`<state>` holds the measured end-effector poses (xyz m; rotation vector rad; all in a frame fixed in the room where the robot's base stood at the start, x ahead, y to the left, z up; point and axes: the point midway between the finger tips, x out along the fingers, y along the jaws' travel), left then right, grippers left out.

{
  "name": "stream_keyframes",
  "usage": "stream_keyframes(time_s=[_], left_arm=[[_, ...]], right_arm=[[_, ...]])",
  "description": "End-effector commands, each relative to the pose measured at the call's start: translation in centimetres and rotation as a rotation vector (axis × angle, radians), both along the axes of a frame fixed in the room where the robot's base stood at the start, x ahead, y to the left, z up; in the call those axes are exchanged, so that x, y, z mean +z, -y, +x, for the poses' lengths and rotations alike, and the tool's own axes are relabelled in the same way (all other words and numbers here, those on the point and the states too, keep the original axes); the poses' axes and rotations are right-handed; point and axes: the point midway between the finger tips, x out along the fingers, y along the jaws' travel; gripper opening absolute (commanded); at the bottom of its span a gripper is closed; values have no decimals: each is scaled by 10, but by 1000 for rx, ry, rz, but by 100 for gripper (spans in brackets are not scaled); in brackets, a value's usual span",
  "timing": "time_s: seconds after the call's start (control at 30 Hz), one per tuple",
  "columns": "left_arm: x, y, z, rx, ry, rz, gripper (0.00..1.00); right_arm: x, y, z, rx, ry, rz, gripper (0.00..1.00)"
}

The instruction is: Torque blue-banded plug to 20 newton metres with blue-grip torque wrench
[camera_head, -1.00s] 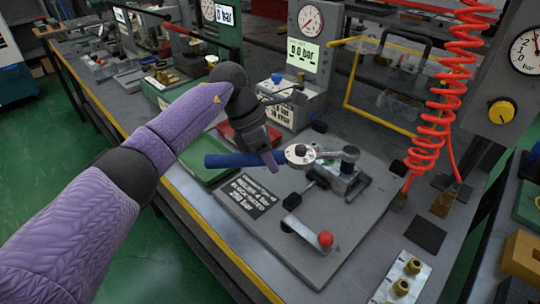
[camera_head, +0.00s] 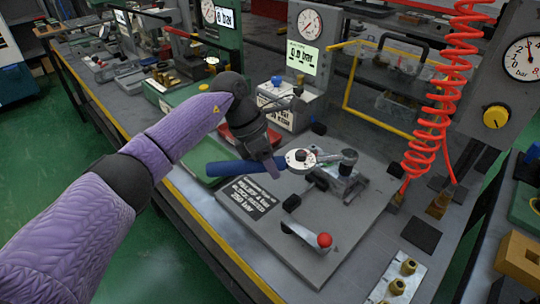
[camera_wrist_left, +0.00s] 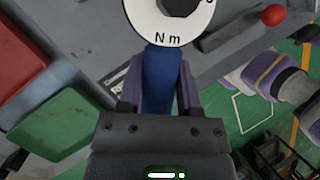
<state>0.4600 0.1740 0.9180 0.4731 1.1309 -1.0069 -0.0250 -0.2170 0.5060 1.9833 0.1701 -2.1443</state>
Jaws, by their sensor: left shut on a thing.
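The torque wrench has a blue grip (camera_head: 232,167), a round white dial (camera_head: 300,158) and a metal head (camera_head: 348,157). My left gripper (camera_head: 272,164) is shut on the wrench's blue grip close to the dial. In the left wrist view the gripper's fingers (camera_wrist_left: 160,98) flank the blue grip (camera_wrist_left: 162,70), and the dial (camera_wrist_left: 168,25) marked "N m" is cut by the top edge. The wrench head sits over the valve block (camera_head: 343,184) on the grey plate. The blue-banded plug cannot be made out beneath the head. My right gripper is not in view.
A lever with a red ball knob (camera_head: 324,240) stands on the plate's front part. A black label (camera_head: 247,197) lies left of it. A coiled red hose (camera_head: 432,130) hangs at right. Brass fittings on a metal strip (camera_head: 400,278) lie at front right.

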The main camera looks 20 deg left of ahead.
Motion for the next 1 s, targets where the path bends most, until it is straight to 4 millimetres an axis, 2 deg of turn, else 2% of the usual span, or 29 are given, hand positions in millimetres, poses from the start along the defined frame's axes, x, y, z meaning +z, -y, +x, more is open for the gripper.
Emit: stream_keyframes(time_s=[0.2, 0.53, 1.0], left_arm=[[4, 3, -4, 34, 4, -1, 0], [4, 7, -11, 84, 5, -1, 0], [2, 8, -13, 96, 2, -3, 0]], right_arm=[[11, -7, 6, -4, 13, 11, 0], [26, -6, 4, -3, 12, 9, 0], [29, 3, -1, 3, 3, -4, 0]])
